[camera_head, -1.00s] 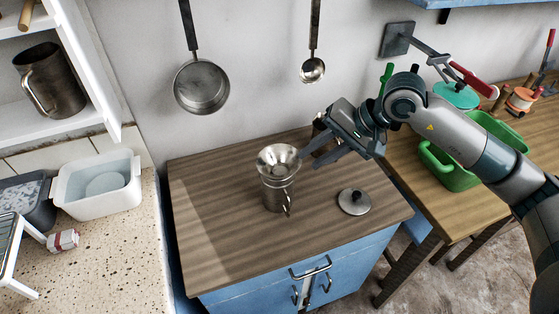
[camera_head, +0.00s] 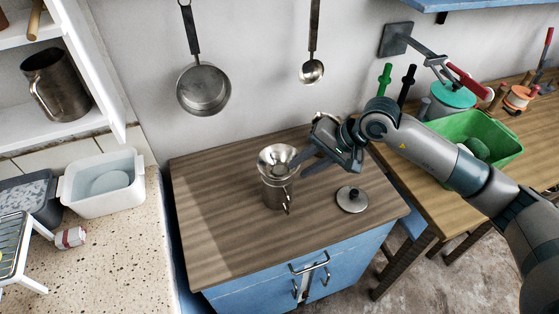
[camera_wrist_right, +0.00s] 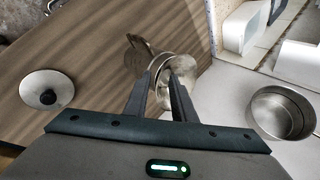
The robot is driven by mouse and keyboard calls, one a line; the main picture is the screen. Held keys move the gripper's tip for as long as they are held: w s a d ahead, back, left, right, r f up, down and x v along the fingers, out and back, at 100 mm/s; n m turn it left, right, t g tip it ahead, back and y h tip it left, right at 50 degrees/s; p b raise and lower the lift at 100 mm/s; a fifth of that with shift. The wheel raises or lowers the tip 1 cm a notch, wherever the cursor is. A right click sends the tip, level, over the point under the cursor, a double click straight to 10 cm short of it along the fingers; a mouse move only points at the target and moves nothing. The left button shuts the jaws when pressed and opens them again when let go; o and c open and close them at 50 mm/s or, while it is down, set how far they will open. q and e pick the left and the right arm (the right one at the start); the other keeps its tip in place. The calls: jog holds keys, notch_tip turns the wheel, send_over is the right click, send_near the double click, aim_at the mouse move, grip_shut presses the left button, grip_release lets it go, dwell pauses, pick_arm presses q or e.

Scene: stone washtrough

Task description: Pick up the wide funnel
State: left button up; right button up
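The wide funnel (camera_head: 277,157) is shiny metal with a broad round mouth. It sits upright on top of a metal mug (camera_head: 278,194), its lower part hidden. The mug stands on the brown wooden cabinet top (camera_head: 225,215). My right gripper (camera_head: 298,168) is open, with its fingertips close to the funnel's right side at about rim height. In the right wrist view, the two fingers (camera_wrist_right: 161,78) are apart and point at the funnel (camera_wrist_right: 182,68), partly covering it. I cannot tell whether they touch it. My left gripper is not in view.
A metal lid (camera_head: 352,199) with a dark knob lies right of the mug. A pan (camera_head: 203,90) and a ladle (camera_head: 312,72) hang on the wall behind. A green basin (camera_head: 493,130) stands on the right table. The cabinet top's left and front are clear.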

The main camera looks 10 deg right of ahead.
jog(key=shift+x, duration=0.9)
grip_shut()
